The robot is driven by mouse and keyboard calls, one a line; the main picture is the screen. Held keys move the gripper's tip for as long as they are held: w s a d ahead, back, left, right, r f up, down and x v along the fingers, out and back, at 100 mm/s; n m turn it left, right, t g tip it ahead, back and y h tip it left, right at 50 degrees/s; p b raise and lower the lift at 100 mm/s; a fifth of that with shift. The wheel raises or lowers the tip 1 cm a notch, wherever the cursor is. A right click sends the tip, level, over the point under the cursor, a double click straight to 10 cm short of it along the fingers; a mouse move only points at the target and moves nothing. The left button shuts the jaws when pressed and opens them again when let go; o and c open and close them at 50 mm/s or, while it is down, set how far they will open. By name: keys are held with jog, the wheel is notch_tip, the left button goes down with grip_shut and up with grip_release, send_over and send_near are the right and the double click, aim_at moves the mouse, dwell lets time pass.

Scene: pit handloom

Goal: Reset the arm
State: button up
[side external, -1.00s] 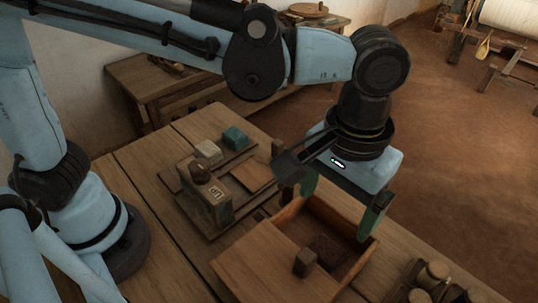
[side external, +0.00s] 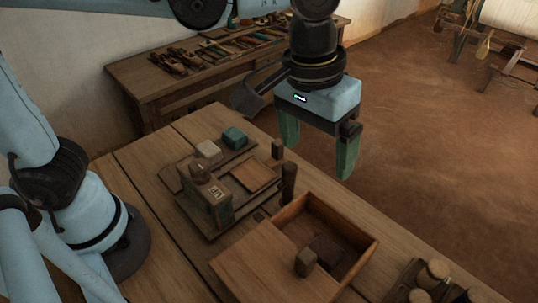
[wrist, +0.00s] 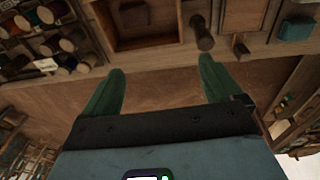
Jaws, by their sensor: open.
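My gripper (side external: 317,162) is open and empty, its two green fingers pointing down in the air beyond the far edge of the workbench (side external: 140,170). In the wrist view my gripper (wrist: 161,66) shows its fingers spread, with nothing between them. In the side view, an open wooden box (side external: 372,248) stands below the gripper, toward the camera. A dark block (side external: 325,246) lies inside the box. The box's lid (side external: 262,270) covers its near left part and carries a small dark knob (side external: 306,261).
A wooden tray (side external: 168,180) holds a teal block (side external: 235,138), a pale block (side external: 208,151) and a labelled block (side external: 212,206). Dark pegs (side external: 288,182) stand near the box. Several spools (side external: 440,268) sit at lower right. A back bench (side external: 135,75) holds tools. Open floor lies right.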

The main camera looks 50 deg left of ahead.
jog(key=a+f+t, duration=0.2)
jog(key=a+t, duration=0.1)
jog(key=a, duration=0.8)
jog(key=a+f+t+y, duration=0.1)
jog(key=a+f+t, duration=0.2)
jog(key=a, duration=0.7)
jog(key=shift+s+a, duration=0.4)
jog(key=shift+s, duration=0.05)
